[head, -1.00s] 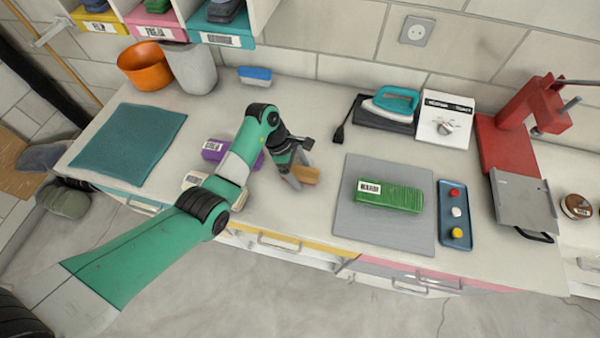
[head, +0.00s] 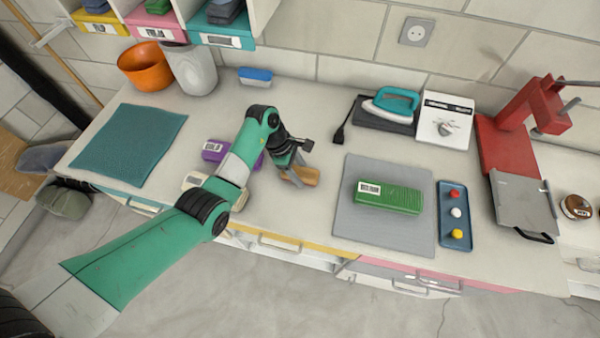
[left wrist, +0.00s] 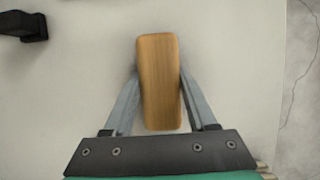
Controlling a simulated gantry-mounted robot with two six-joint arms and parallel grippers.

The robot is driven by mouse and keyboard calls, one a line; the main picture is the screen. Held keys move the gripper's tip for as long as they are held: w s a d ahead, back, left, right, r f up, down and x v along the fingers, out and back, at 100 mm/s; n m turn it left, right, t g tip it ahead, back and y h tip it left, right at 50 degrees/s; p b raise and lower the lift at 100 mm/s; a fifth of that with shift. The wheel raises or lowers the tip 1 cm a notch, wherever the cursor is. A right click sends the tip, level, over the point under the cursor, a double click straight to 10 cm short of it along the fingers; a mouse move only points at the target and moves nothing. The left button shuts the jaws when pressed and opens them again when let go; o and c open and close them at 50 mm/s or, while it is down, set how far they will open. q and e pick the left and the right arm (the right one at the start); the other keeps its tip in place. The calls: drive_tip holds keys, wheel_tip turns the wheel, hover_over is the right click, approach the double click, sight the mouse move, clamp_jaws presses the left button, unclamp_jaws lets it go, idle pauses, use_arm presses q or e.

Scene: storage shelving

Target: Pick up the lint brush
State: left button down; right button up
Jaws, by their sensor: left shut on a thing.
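The lint brush appears to be the wooden-backed block (head: 304,176) on the worktop, left of the grey mat. In the left wrist view its plain brown wooden top (left wrist: 160,80) lies lengthwise between my fingers. My left gripper (head: 290,176) is shut on it, with one finger against each long side (left wrist: 160,88). Its underside is hidden, and I cannot tell whether it is clear of the worktop. My right gripper is not in view.
A grey mat (head: 385,233) with a green labelled block (head: 388,197) lies to the right. A purple block (head: 214,150) and a cream block (head: 194,181) sit by my left arm. An iron (head: 392,101) stands behind. The worktop's front edge is close.

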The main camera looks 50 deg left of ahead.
sight(304, 173)
use_arm(q)
drive_tip(key=r, duration=0.4)
drive_tip(key=shift+s+r+p, duration=0.2)
drive_tip(key=shift+p, duration=0.2)
drive_tip(key=s+d+r+p, duration=0.3)
drive_tip(key=s+r+p, duration=0.6)
drive_tip(key=s+p, duration=0.4)
drive_tip(key=shift+s+p, duration=0.15)
drive_tip(key=shift+p, duration=0.4)
